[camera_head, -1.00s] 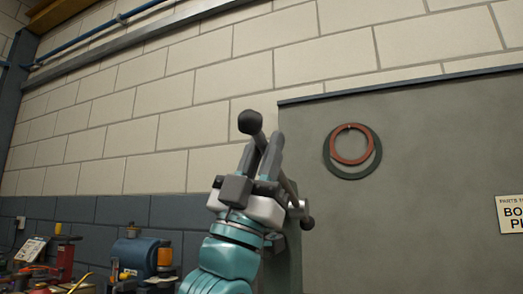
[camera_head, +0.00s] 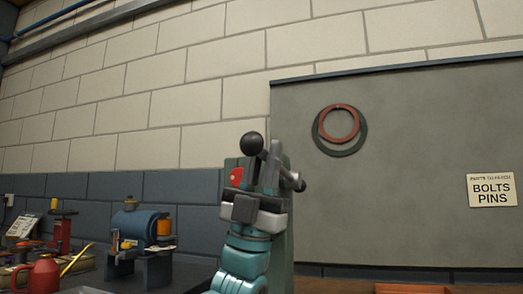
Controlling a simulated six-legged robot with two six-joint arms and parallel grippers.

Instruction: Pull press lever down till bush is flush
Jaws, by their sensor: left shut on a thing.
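The press lever (camera_head: 251,143) shows as a dark ball knob in the middle of the view, with a second knob (camera_head: 300,185) at lower right on the same lever assembly. My left gripper (camera_head: 265,160) comes up from below and is shut on the lever near the upper knob. The grey-green press body (camera_head: 282,250), with a red patch (camera_head: 236,177), stands behind my gripper and is mostly covered by it. The bush is not in view. My right gripper is not in view.
A bench at lower left carries a blue machine (camera_head: 136,226), a red can (camera_head: 43,275) and a red-based tool (camera_head: 60,235). A grey board (camera_head: 420,140) with two rings (camera_head: 340,125) and a sign (camera_head: 491,190) is behind. A red tray edge (camera_head: 410,287) shows at the bottom.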

